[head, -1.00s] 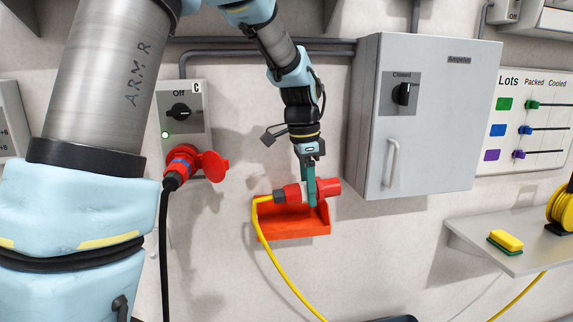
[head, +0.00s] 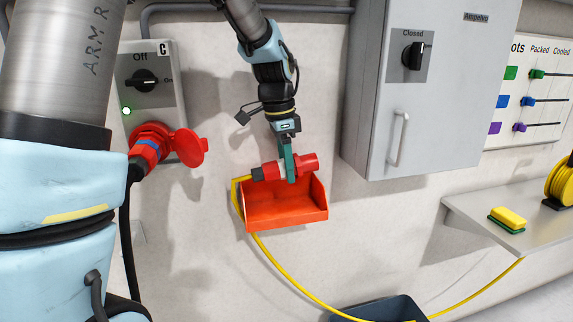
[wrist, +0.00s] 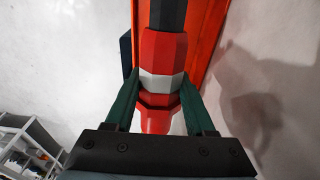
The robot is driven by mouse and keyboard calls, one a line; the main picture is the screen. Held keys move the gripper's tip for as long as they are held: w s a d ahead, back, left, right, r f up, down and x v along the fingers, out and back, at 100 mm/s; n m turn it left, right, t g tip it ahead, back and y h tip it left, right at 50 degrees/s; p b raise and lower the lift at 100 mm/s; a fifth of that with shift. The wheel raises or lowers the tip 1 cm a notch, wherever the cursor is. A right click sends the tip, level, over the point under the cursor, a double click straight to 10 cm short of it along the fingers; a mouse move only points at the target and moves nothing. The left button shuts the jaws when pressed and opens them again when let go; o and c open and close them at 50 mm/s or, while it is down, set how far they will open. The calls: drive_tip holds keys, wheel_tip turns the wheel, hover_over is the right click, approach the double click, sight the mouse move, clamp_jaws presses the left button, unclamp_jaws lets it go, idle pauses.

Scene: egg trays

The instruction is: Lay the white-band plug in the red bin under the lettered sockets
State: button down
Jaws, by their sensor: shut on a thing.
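The white-band plug (head: 308,163) is red with a dark cable end at left. Its white band (wrist: 160,82) shows between my fingers in the wrist view. My gripper (head: 290,178) points down and is shut around the plug's middle, holding it roughly level. The red bin (head: 285,212) is fixed to the wall; the plug is at its upper back edge in the head view, and I cannot tell whether they touch. The bin's orange-red side also shows behind the plug in the wrist view (wrist: 208,30). Socket C (head: 165,85) is at upper left.
A blue-band plug (head: 150,148) sits in socket C, its black cable hanging. A yellow cable (head: 285,272) runs from the bin's left side down to a dark tub (head: 385,310).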

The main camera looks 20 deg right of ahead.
sight(289, 213)
drive_tip(key=shift+f+b, duration=3.05)
drive_tip(key=shift+f, duration=1.75)
drive_tip(key=c, duration=1.1)
unclamp_jaws()
drive_tip(key=shift+o, duration=0.2)
drive_tip(key=o, duration=0.9)
